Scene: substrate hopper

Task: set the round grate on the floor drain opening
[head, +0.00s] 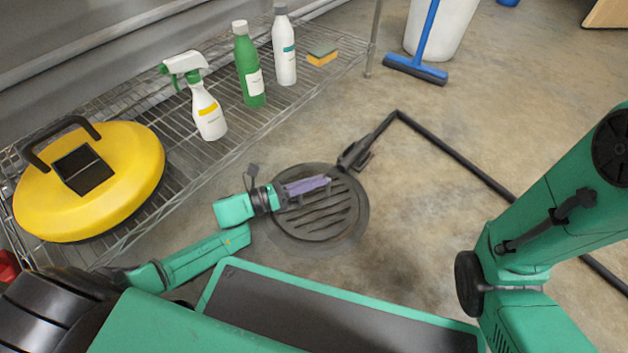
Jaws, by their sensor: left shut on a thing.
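The round dark grate (318,222), with long slots, shows in the middle of the head view. It is over the floor drain opening, whose dark round rim (361,222) shows around its right and lower side. I cannot tell whether the grate lies fully flat in the rim or is slightly above it. My left gripper (312,186) reaches in from the left, low over the grate's upper part, and is shut on the grate. Its purple-grey fingers hide part of the grate's far side. My right arm shows at the right, but its gripper is out of view.
A black hose or pole (455,150) lies on the floor, its end close beside the drain. A wire shelf (165,195) at left holds a yellow round machine (125,150), a spray bottle (208,112), two bottles and a sponge (322,57). A blue squeegee (415,70) leans by a white bin (455,25).

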